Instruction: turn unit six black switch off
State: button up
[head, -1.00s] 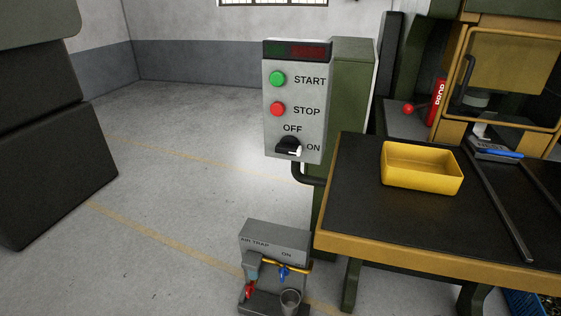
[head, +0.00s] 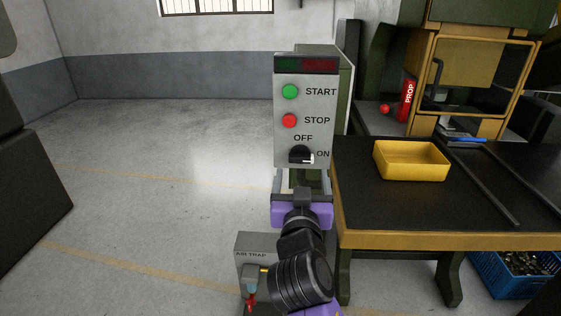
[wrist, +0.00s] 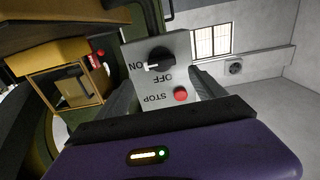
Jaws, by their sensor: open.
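The black switch (head: 300,154) is a rotary knob low on a grey control panel (head: 283,135). Its white pointer is turned to the right, towards the ON label; OFF is printed above it. The switch also shows in the wrist view (wrist: 159,58), near the top middle, with the pointer towards ON. My gripper (head: 302,174) is purple and dark, just below the switch in the head view. In the wrist view its open fingers (wrist: 165,82) stand either side of the panel's image, with nothing between them. I cannot tell the exact gap to the knob.
A green START button (head: 290,92) and red STOP button (head: 289,121) sit above the switch. A black-topped bench (head: 390,210) with a yellow tray (head: 412,172) stands at right. An air trap unit (head: 252,243) is low beside my arm. Floor at left is clear.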

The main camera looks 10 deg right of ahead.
aim_at(301, 159)
jog(key=shift+p+x, duration=0.75)
jog(key=shift+x, duration=3.1)
jog(key=shift+f, duration=0.15)
jog(key=c, duration=1.4)
jog(key=shift+o, duration=0.2)
